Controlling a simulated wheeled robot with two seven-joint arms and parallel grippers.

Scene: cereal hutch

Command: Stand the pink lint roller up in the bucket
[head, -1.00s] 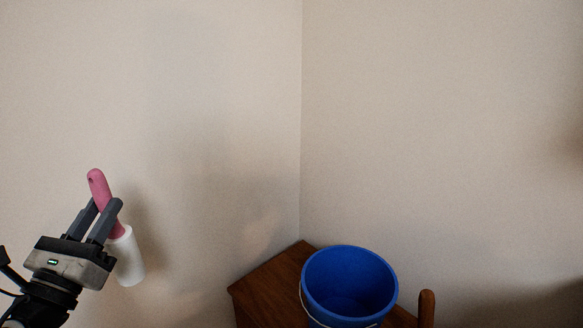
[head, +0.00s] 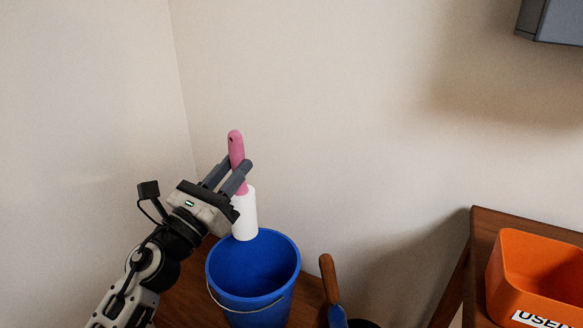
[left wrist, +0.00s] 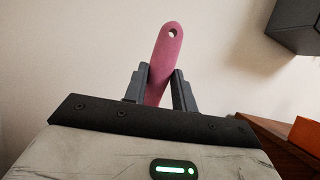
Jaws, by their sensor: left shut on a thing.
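The pink lint roller (head: 246,214) is upright, its pink handle at the top and its white roll at the bottom. My left gripper (head: 238,172) is shut on the pink handle. The handle also shows between the fingers in the left wrist view (left wrist: 165,58), where the white roll is hidden. The blue bucket (head: 252,293) stands on a brown wooden surface, with its opening up. In the head view the roll's lower end overlaps the bucket's back rim; I cannot tell whether it is above or inside the rim. My right gripper is not in view.
A wooden-handled tool (head: 329,283) stands just right of the bucket. An orange bin (head: 530,268) with a partly visible label sits on a wooden table (head: 481,232) at the right. A dark grey box (head: 553,22) hangs at the upper right. Walls rise behind the bucket.

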